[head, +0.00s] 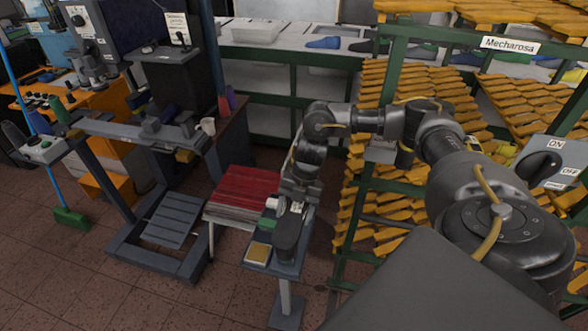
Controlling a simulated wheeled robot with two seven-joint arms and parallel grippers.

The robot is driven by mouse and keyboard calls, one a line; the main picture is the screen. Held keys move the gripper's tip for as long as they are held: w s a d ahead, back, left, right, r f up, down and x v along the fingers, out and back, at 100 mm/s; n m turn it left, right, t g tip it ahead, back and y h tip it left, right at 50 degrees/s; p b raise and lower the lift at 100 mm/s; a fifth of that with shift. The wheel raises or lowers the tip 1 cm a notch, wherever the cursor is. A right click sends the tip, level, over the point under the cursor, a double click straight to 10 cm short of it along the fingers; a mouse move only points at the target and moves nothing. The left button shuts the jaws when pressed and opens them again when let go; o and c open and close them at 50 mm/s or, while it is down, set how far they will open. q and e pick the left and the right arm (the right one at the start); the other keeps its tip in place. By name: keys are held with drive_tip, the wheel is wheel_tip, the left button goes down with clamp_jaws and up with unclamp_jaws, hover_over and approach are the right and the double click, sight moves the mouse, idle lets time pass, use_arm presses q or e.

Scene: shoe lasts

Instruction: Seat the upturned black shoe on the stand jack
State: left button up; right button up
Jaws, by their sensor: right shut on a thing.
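My right gripper (291,207) reaches down from my right arm over a small grey stand (280,266). It is shut on the black shoe (287,240), a dark elongated shape hanging just below the fingers. The shoe is over the stand's top, at its right part. The jack itself cannot be made out; the shoe and gripper cover that spot. I cannot tell whether the shoe touches it. My left gripper is not in view.
The stand's top also holds a yellow pad (258,252) and a green-and-white item (269,218). A table with a red stack (243,190) is just left. A green rack with orange slats (405,110) stands right. A grey machine frame (150,245) is left.

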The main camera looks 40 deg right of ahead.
drive_tip(key=shift+f, duration=0.15)
idle(0.6)
drive_tip(key=o, duration=1.7)
drive_tip(key=shift+o, duration=0.2)
drive_tip(key=shift+f, duration=0.1)
drive_tip(key=shift+d+r, duration=0.15)
drive_tip(key=shift+r, duration=0.15)
drive_tip(key=b+v, duration=0.1)
drive_tip(key=v, duration=0.3)
drive_tip(key=shift+w+d+r+b, duration=0.1)
drive_tip(key=shift+r+b, duration=0.15)
drive_tip(key=shift+b, duration=0.15)
drive_tip(key=v, duration=0.4)
drive_tip(key=shift+r+p, duration=0.2)
drive_tip(key=shift+p, duration=0.1)
drive_tip(key=shift+d+r, duration=0.3)
drive_tip(key=shift+r, duration=0.35)
